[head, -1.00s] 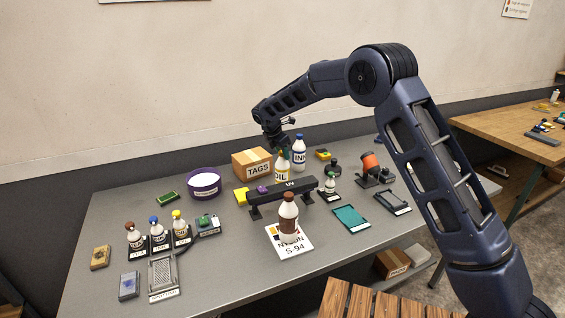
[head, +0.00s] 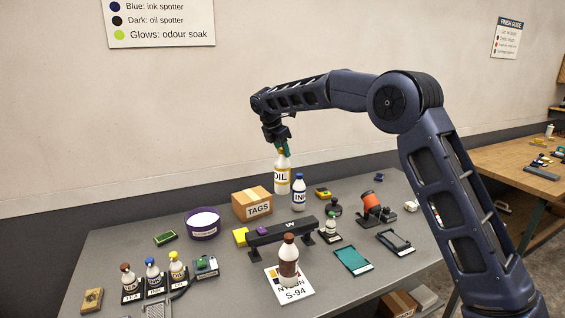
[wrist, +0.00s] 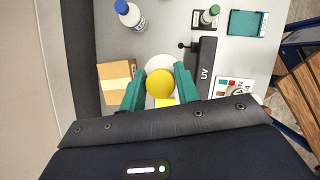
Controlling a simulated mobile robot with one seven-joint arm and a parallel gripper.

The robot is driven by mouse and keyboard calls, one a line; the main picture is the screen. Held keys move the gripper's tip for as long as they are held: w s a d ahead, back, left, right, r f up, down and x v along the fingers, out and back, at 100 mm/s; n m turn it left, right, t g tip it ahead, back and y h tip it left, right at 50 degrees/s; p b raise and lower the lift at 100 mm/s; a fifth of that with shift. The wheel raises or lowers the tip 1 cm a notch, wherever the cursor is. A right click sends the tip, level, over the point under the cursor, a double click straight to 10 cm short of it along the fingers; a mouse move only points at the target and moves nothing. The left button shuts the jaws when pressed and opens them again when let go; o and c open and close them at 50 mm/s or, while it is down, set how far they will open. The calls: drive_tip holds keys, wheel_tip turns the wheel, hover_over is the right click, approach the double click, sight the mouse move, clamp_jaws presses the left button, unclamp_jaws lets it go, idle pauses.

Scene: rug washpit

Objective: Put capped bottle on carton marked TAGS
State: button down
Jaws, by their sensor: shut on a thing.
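My gripper (head: 283,151) is shut on the OIL bottle (head: 282,179), a white bottle with a yellow cap. The bottle hangs upright, raised above the table, just right of and behind the carton marked TAGS (head: 259,209). In the wrist view my gripper's teal fingers (wrist: 160,88) close around the yellow cap (wrist: 160,83), and the carton (wrist: 116,76) lies just left of them. The carton is brown and closed, with a bare top. The INK bottle (head: 299,193), white with a blue cap, stands on the table right of the OIL bottle.
The UV lamp bar (head: 284,231) stands in front of the carton, with a yellow block (head: 240,236) by its left end. A purple bowl (head: 203,223) stands left of the carton. A brown-capped bottle (head: 288,261) stands on the S-94 card. Small spotter bottles stand at front left.

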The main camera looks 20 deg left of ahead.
drive_tip(key=shift+r, duration=0.4)
drive_tip(key=shift+w+a+r, duration=0.1)
drive_tip(key=shift+a+r, duration=0.05)
drive_tip(key=shift+a, duration=0.05)
drive_tip(key=w+a+f+n+y, duration=0.1)
drive_tip(key=w+a+n+y, duration=0.15)
drive_tip(key=a+n, duration=0.35)
drive_tip(key=w+a+f+n+y, duration=0.1)
drive_tip(key=w+a+n, duration=0.25)
drive_tip(key=a, duration=0.45)
wheel_tip(320, 180, down, 8)
drive_tip(key=shift+w+r, duration=0.25)
drive_tip(key=shift+w, duration=0.15)
drive_tip(key=shift+d+f, duration=0.1)
drive_tip(key=c, duration=1)
unclamp_jaws()
drive_tip(key=shift+c, duration=0.2)
